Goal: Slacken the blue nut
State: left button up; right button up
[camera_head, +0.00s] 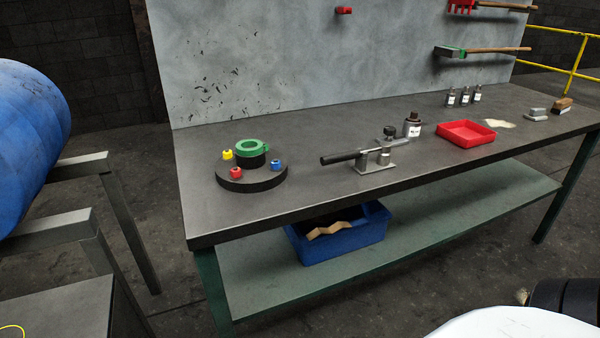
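The small blue nut (276,164) sits on the right side of a round black base (250,184) on the workbench. A red nut (236,173) is at the base's front left and a yellow nut (228,154) at its back left. A green ring (252,147) with a small tab on its right lies on top of a black hub in the middle of the base. Neither of my grippers shows in the head view.
On the bench (330,198) stand a lever tool with a black handle (340,158), a dark-capped bottle (412,126), a red tray (466,133) and several small bottles. A blue bin (345,244) is on the lower shelf. A large blue drum (30,135) is at left.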

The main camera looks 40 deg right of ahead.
aim_at(274, 165)
jog(key=u, duration=1)
jog(key=k, duration=0.1)
jog(key=z, duration=1.8)
